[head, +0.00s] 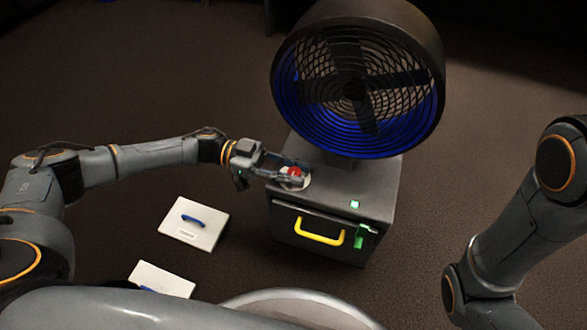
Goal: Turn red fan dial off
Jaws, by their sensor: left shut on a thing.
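The red fan dial (294,171) sits on a pale round plate on top of the grey fan box (380,185), near its left edge. My left gripper (292,174) reaches in from the left and is shut on the red dial, its fingers covering part of it. The dial's exact angle is too small to tell. A large round fan (352,90) with a dark grille and blue inner rim stands on the back of the box. My right arm shows at the right edge, but its gripper is out of view.
A green lit button (355,204) is on the box top to the right. A yellow handle (319,232) and a green latch (361,237) are on the box front. A white panel with a blue handle (193,222) and another white panel (161,279) lie on the floor at left.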

